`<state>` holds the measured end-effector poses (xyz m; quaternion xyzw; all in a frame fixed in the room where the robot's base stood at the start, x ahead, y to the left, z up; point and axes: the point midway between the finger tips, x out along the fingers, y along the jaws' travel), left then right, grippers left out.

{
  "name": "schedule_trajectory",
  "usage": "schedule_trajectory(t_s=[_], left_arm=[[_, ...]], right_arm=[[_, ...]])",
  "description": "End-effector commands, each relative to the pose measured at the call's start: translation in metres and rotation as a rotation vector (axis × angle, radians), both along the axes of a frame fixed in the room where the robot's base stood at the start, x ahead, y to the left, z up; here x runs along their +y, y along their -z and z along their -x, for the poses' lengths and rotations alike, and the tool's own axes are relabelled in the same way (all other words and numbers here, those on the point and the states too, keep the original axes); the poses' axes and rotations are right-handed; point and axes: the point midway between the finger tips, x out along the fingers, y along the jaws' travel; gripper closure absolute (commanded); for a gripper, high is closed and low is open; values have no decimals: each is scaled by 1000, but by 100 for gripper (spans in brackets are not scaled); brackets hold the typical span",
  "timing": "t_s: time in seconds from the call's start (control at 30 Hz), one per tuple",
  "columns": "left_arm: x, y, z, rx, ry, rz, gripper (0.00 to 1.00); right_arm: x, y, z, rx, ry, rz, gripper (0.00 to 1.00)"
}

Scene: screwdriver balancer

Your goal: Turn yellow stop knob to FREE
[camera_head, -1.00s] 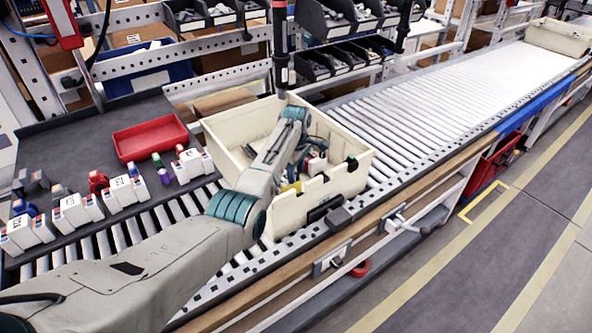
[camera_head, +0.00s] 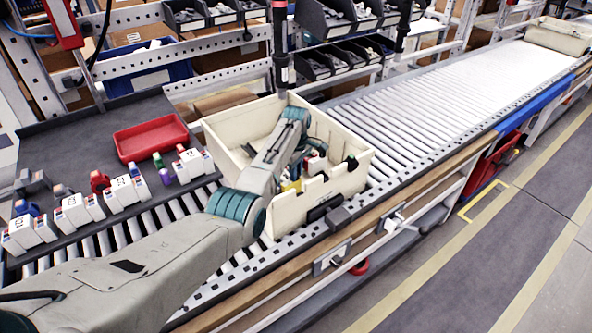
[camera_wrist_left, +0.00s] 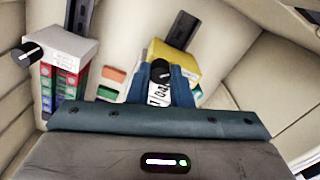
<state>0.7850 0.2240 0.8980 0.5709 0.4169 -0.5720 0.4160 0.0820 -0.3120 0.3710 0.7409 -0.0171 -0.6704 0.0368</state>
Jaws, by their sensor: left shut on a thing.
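In the left wrist view, a yellow stop (camera_wrist_left: 178,58) stands in a cream crate. A black knob (camera_wrist_left: 160,70) with a white pointer line shows at its front, between the blue fingers of my left gripper (camera_wrist_left: 162,78). The gripper is shut on the knob, and its fingers hide the knob's sides. A white piece with black digits shows between the fingers. In the head view, the yellow stop (camera_head: 291,186) is mostly hidden by my left arm, whose gripper reaches into the crate (camera_head: 235,140). My right gripper is not in view.
A pale block (camera_wrist_left: 72,55) with red and green labels and another black knob (camera_wrist_left: 28,53) stands left in the wrist view. The crate sits on a roller conveyor (camera_head: 420,110). A red tray (camera_head: 150,137) and several numbered white blocks lie to the left.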

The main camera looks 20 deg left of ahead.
Motion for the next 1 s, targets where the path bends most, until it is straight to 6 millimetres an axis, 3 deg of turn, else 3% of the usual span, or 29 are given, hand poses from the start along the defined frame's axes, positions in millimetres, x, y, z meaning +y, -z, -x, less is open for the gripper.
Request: schedule_trajectory(t_s=[0.4,1.0], left_arm=[[0,-3,-1,-1,354,1,100],[0,-3,-2,-2,924,1,100]], right_arm=[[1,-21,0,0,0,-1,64],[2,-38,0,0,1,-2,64]])
